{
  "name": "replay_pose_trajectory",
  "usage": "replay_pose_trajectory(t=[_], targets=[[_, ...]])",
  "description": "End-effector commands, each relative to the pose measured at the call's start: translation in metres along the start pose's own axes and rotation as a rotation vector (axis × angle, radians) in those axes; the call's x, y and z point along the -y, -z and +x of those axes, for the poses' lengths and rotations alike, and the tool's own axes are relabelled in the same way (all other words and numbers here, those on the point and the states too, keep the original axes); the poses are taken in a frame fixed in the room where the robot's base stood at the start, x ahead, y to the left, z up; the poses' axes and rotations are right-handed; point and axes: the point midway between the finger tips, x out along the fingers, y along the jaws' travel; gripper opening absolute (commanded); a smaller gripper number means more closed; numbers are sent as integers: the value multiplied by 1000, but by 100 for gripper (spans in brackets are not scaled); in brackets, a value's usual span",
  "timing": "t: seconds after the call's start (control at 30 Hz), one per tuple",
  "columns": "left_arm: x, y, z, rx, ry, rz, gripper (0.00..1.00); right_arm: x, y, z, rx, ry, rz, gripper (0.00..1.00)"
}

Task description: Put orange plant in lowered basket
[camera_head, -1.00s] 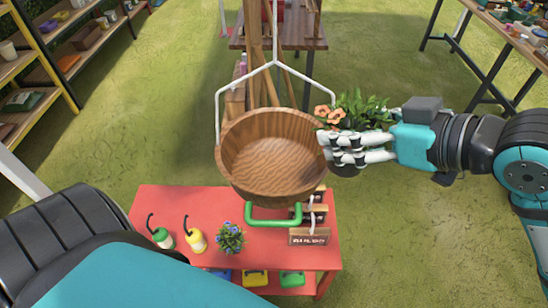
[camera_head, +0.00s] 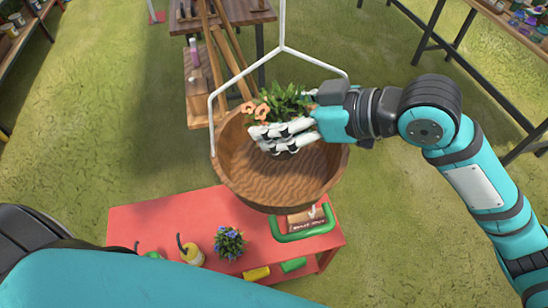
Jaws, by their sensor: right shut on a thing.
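The orange plant (camera_head: 283,101), with green leaves and orange flowers, is held by my right gripper (camera_head: 286,135). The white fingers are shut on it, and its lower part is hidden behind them. Plant and fingers are over the back part of the wooden basket (camera_head: 268,185), inside its rim in the picture. I cannot tell whether the plant touches the basket. The basket hangs from a white frame above the red table and is otherwise empty. My left arm crosses the lower left, but its gripper is not in view.
A wooden easel (camera_head: 217,60) and a brown table (camera_head: 248,12) stand behind the basket. Shelves are at the left and right edges.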

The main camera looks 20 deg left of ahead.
Motion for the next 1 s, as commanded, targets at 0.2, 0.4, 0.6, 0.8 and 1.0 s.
replay_pose_trajectory(t=[0.2,0.4,0.6,0.8,1.0], targets=[[-10,3,-11,-3,-13,2,56,1,-30,16,-1,1,3,37],[-1,2,-14,-1,-2,4,56,0,-44,24,-1,0,2,37],[5,2,-20,0,5,1,56,1,-67,37,-1,0,2,37],[5,2,-19,0,5,0,56,0,-69,38,-3,-1,-3,37],[4,2,-17,-1,4,0,56,1,-74,40,0,0,-1,83]])
